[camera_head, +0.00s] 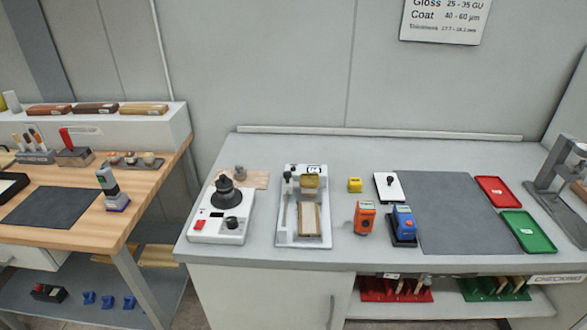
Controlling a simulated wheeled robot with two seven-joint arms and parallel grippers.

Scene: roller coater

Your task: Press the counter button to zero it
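A flat white device (286,235) stands on the grey bench, left of its middle. It carries a yellow block, a light wooden piece (309,220) and a small dark-and-white part (313,169) at its back edge that looks like a counter display. Its digits and any button on it are too small to make out. To its left stands a white machine (215,228) with a black round top, a black knob (232,222) and a red switch (199,225). I cannot tell for sure which part is the counter button. Neither of my grippers is in view.
A dark mat (450,215), red tray (497,191) and green tray (527,231) lie further right. A wooden table (145,185) stands left.

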